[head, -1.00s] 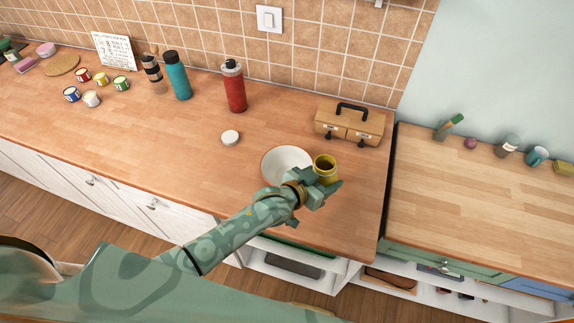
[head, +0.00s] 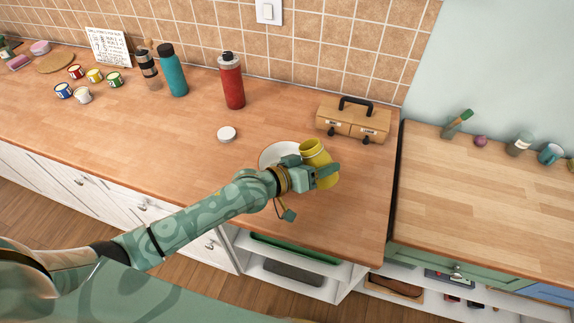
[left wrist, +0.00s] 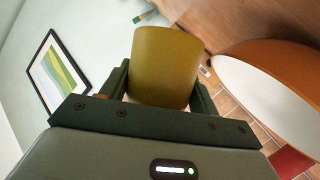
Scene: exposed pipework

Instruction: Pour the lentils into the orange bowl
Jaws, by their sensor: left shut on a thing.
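My left gripper (head: 320,172) is shut on a yellow jar (head: 316,154), holding it above the counter at the bowl's right side. The jar is tilted, its mouth leaning up and left toward the bowl. The orange bowl (head: 272,156) shows a white inside in the head view, partly hidden by my gripper. In the left wrist view its orange outside and white inside (left wrist: 285,95) show right of the yellow jar (left wrist: 165,62), which sits between my fingers (left wrist: 162,98). No lentils can be made out. My right gripper is not in view.
A white lid (head: 227,133) lies left of the bowl. A red bottle (head: 232,82) and a teal bottle (head: 172,72) stand behind. A wooden box with a dark handle (head: 353,122) stands at the back right. The counter left of the bowl is mostly clear.

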